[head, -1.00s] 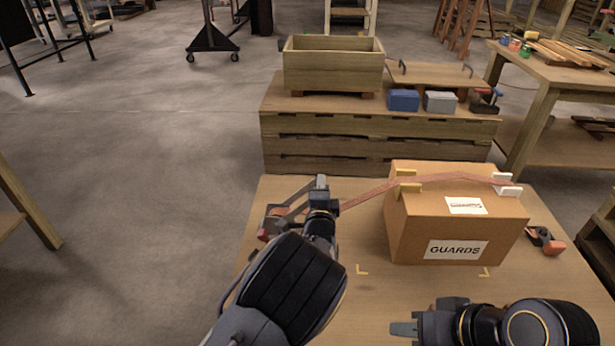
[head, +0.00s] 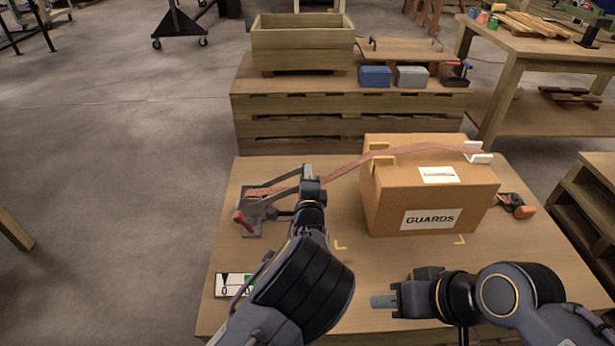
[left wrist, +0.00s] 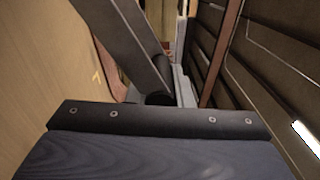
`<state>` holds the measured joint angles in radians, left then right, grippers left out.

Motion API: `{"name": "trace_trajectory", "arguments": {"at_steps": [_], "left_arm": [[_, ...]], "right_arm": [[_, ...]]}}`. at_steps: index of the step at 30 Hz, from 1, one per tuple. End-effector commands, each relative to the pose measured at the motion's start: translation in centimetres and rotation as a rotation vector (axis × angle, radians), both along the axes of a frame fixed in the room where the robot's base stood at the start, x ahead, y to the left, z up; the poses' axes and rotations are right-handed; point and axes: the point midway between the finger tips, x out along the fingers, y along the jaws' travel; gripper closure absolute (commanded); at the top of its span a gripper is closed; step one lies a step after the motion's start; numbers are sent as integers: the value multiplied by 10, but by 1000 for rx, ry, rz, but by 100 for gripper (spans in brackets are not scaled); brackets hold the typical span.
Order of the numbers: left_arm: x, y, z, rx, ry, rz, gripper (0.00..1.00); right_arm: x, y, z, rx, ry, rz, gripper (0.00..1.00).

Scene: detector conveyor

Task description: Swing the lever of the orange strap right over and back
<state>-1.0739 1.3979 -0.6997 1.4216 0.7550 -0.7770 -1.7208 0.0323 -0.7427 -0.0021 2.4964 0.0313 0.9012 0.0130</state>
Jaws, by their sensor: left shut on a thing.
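The orange strap (head: 340,170) looks faded red. It runs over the top of the cardboard box (head: 385,205) to a grey metal buckle with a lever (head: 275,188) on the table's left part. The buckle has a red end (head: 239,217). My left gripper (head: 312,182) is shut on the lever's far end, left of the box, and hides that end. In the left wrist view a dark bar crosses the upper left, and I cannot tell which part it is. My right gripper (head: 385,301) is apart from everything in front of the box; its finger gap is not clear.
The table (head: 370,270) has free room before the box. A small printed card (head: 232,285) lies at its front left. Pale corner guards (head: 478,153) sit on the box, and an orange-and-black tool (head: 517,206) lies right of it. A wooden bench (head: 300,110) stands behind.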

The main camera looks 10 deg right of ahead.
Motion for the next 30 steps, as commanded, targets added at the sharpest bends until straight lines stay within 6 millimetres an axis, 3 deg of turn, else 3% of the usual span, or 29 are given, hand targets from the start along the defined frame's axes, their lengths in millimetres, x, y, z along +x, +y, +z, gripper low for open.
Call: {"name": "trace_trajectory", "arguments": {"at_steps": [2,3,8,19,30], "left_arm": [[0,5,-7,5,13,10,100],[0,5,-7,5,13,10,79],[0,5,-6,4,11,9,59],[-7,3,-2,2,6,4,59],[-64,16,-3,4,9,6,59]], "right_arm": [[0,0,-1,0,0,0,64],[0,0,-1,0,0,0,64],[0,0,-1,0,0,0,64],[0,0,1,0,0,0,64],[0,0,10,0,0,0,64]]}}
